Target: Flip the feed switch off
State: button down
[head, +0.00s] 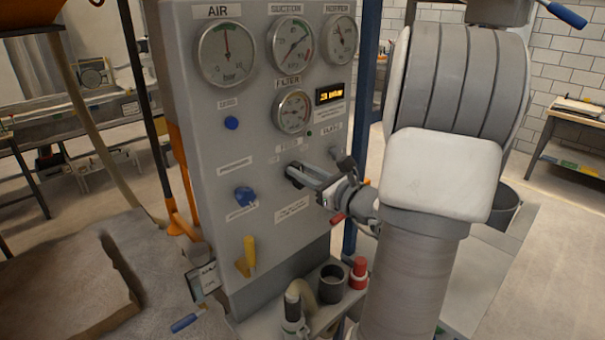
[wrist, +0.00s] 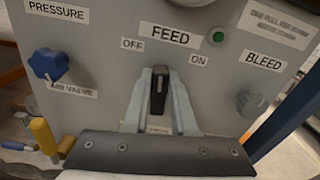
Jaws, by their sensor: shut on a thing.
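The feed switch (wrist: 158,92) is a small dark lever on the grey panel, below the FEED label (wrist: 170,35) in the wrist view. The OFF label (wrist: 132,44) is to its upper left and the ON label (wrist: 198,61) to its upper right. My gripper (wrist: 159,98) has its two pale fingers on either side of the lever, shut on it. The lever looks nearly upright; I cannot tell which setting it is in. In the head view my gripper (head: 297,174) reaches the panel from the right, and its fingers hide the switch.
A blue knob (wrist: 48,65) sits left of the switch and a dark BLEED knob (wrist: 250,103) right of it. A green lamp (wrist: 218,36) is above. A yellow lever (head: 249,252) sticks out low on the panel (head: 222,205). A small shelf below holds a dark cup (head: 331,284).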

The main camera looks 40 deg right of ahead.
jog(key=n+b, duration=0.2)
jog(key=b, duration=0.1)
jog(key=n+b, duration=0.1)
jog(key=b, duration=0.2)
jog(key=a+n+b, duration=0.1)
jog(key=n+b, duration=0.1)
jog(key=b, duration=0.1)
jog(key=shift+f+n, duration=0.3)
jog(key=shift+r, duration=0.1)
jog(key=c, duration=0.7)
grip_release()
jog(key=shift+s, duration=0.1)
jog(key=s, duration=0.5)
jog(key=s+d+b, duration=0.1)
jog(key=s, duration=1.1)
jog(key=shift+s+d, duration=0.15)
jog(key=shift+s, duration=0.05)
